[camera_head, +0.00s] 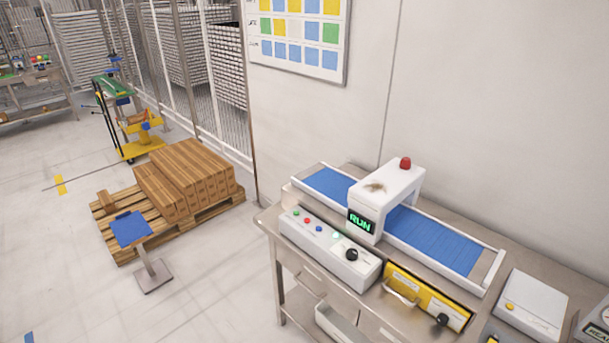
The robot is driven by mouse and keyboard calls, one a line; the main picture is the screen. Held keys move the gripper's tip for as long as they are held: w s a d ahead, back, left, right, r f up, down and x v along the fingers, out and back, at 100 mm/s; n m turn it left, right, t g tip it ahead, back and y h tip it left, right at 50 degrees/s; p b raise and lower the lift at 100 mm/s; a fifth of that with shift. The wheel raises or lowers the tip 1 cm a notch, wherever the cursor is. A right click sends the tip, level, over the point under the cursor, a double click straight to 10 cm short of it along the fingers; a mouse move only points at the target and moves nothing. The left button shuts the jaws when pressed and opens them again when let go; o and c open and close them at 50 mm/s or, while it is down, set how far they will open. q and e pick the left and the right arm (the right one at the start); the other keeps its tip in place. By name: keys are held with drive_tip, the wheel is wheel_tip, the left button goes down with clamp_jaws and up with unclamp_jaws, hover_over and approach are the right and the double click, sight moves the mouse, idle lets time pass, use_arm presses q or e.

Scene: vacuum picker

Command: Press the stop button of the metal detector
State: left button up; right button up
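The metal detector (385,192) is a white arch over a blue conveyor belt (435,238), on a steel table against the wall. Its display (360,221) reads RUN in green, and a red lamp (405,163) sits on top. In front of it is a white control box (325,253) with a green button (296,213), a red button (307,220), a blue button (319,229), a pale lit spot (336,236) and a black knob (351,255). The button labels are too small to read. Neither of my grippers is in view.
A yellow unit (428,299) with a handle and black knob sits right of the control box. A white device (531,305) is further right. Left of the table are a blue-topped stand (131,229) and a pallet (112,214) of cartons.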

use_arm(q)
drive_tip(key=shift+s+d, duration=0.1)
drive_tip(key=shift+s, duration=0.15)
